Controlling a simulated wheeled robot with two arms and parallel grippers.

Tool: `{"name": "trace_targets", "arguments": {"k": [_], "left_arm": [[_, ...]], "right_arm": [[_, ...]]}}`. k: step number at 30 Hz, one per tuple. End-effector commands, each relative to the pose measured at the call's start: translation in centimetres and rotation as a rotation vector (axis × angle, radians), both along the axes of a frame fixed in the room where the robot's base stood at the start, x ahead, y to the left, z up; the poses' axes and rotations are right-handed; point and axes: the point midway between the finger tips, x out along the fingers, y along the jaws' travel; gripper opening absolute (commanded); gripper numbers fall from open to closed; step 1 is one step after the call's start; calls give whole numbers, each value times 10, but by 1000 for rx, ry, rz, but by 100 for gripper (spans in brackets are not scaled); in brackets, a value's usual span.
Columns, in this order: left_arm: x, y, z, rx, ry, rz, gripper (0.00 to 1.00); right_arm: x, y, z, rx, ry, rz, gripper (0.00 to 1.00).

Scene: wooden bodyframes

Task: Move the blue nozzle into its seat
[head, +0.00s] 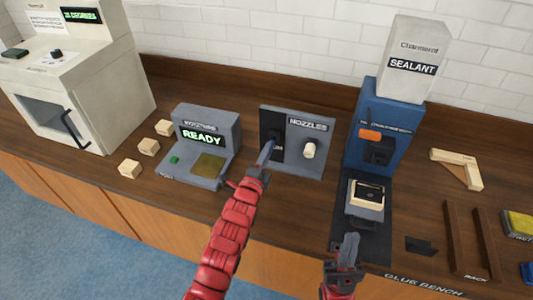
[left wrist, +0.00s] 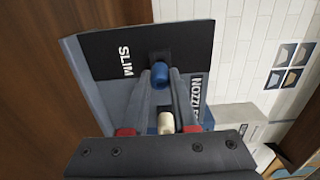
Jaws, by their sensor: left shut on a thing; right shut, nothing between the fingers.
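The blue nozzle (left wrist: 160,72) is between the fingertips of my left gripper (head: 265,153), which is shut on it. In the left wrist view it lies against or just in front of a dark square on the black "SLIM" panel (left wrist: 108,54); I cannot tell whether it is seated. The panel is on the left half of the grey nozzles board (head: 319,130). A cream nozzle (head: 309,149) sits on the board's right half; it also shows in the left wrist view (left wrist: 166,122). In the head view the gripper hides the blue nozzle. My right gripper (head: 347,248) is shut and empty.
A grey "READY" device (head: 208,140) stands left of the board. The blue sealant machine (head: 372,135) stands right of it, with a wooden block in its lower holder. Small wooden blocks (head: 149,147), a wooden frame corner (head: 457,168) and dark rack rails (head: 487,240) lie on the bench.

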Motion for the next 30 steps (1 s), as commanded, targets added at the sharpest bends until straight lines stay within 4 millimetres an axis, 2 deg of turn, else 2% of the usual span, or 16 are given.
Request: {"name": "trace_targets", "arguments": {"k": [7, 23, 30], "left_arm": [[0, -1, -1, 0, -1, -1, 0], [0, 0, 1, 0, -1, 0, 0], [0, -1, -1, -1, -3, -1, 0]], "right_arm": [[0, 0, -8, 0, 0, 0, 0], [0, 0, -8, 0, 0, 0, 0], [0, 0, -13, 0, 0, 0, 0]]}}
